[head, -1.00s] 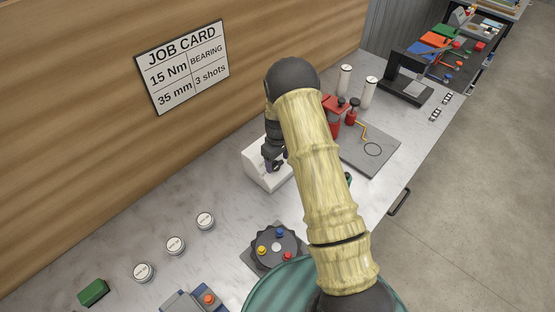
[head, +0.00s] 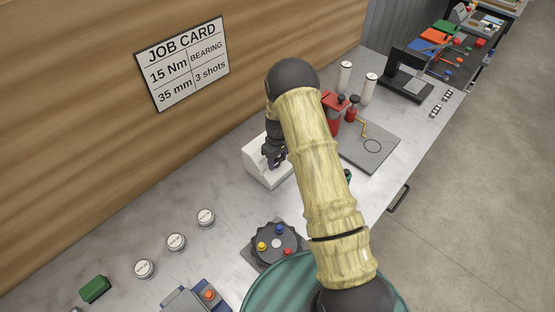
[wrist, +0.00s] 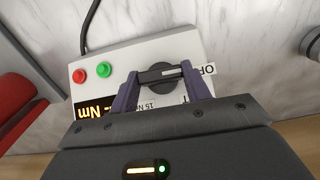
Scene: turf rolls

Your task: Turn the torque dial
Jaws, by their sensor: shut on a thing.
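The torque dial (wrist: 160,75) is a dark round knob with a light-marked grip bar, on the face of a white box. The box (head: 254,168) stands on the bench in the head view, and its panel (wrist: 120,68) fills the middle of the wrist view. My gripper (wrist: 161,88) is shut on the dial, with one purple finger on each side of the bar. In the head view my gripper (head: 274,158) is at the box and hides the dial. Labels reading "15 Nm" and "OF…" show beside the dial, partly covered by the fingers.
A red button (wrist: 79,76) and a green button (wrist: 104,70) sit on the panel. A job card (head: 183,62) on the wall reads 15 Nm, bearing, 35 mm, 3 shots. A red tool (head: 333,112) and grey plate (head: 370,146) stand right of the box.

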